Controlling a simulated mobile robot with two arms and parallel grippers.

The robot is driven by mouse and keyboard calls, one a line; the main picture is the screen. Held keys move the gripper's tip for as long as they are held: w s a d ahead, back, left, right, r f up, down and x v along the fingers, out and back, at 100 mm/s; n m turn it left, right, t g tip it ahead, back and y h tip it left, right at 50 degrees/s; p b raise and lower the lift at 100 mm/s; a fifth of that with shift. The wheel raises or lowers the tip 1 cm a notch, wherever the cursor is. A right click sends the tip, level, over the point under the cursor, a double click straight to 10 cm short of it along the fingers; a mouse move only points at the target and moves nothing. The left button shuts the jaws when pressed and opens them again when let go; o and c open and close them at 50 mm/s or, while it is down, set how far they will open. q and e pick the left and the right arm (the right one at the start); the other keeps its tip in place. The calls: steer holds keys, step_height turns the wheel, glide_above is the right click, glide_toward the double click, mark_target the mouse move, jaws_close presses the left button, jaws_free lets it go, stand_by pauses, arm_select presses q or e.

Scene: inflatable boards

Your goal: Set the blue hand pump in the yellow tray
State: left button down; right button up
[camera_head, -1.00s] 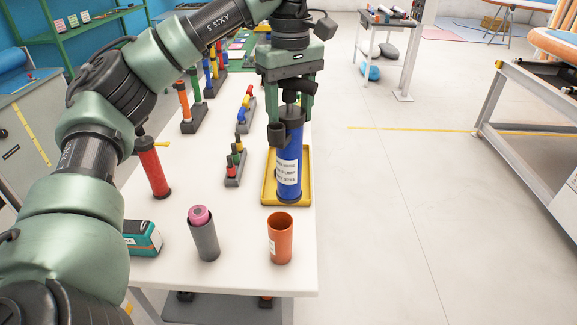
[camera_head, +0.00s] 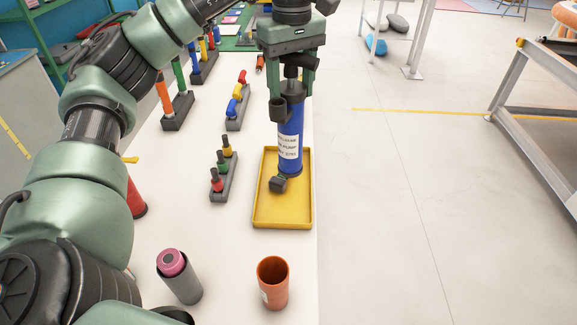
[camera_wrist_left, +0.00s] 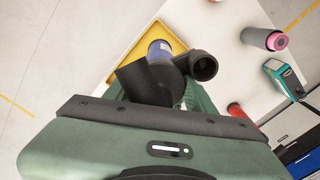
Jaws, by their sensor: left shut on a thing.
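The blue hand pump (camera_head: 289,138) has a white label and black fittings at top and bottom. My left gripper (camera_head: 292,92) is shut on its upper end, and the pump hangs about upright below the fingers. Its lower end and a dark fitting (camera_head: 279,184) show over the yellow tray (camera_head: 283,213); I cannot tell whether they touch the tray floor. No other item shows in the tray. In the left wrist view the pump's blue body (camera_wrist_left: 161,50) is partly hidden by black parts, with the tray (camera_wrist_left: 130,58) beyond. My right gripper is out of view.
A grey tube with a pink roll (camera_head: 180,276) and an orange cup (camera_head: 273,283) stand at the table's near end. Racks of coloured parts (camera_head: 224,172) lie left of the tray. A red cylinder (camera_head: 136,197) is partly behind my arm. The table's right edge is close to the tray.

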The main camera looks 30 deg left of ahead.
mark_target(291, 156)
arm_select(q)
step_height(291, 156, down, 12)
steer(key=shift+s+f+p, duration=0.1)
steer(key=shift+p, duration=1.05)
steer(key=shift+f, duration=0.6)
step_height(291, 156, down, 3)
steer(key=shift+f+p, duration=0.2)
steer(key=shift+p, duration=0.35)
steer(key=shift+f, duration=0.3)
steer(key=shift+f, duration=0.2)
steer(key=c, duration=0.5)
jaws_free()
steer(key=shift+r, duration=0.1)
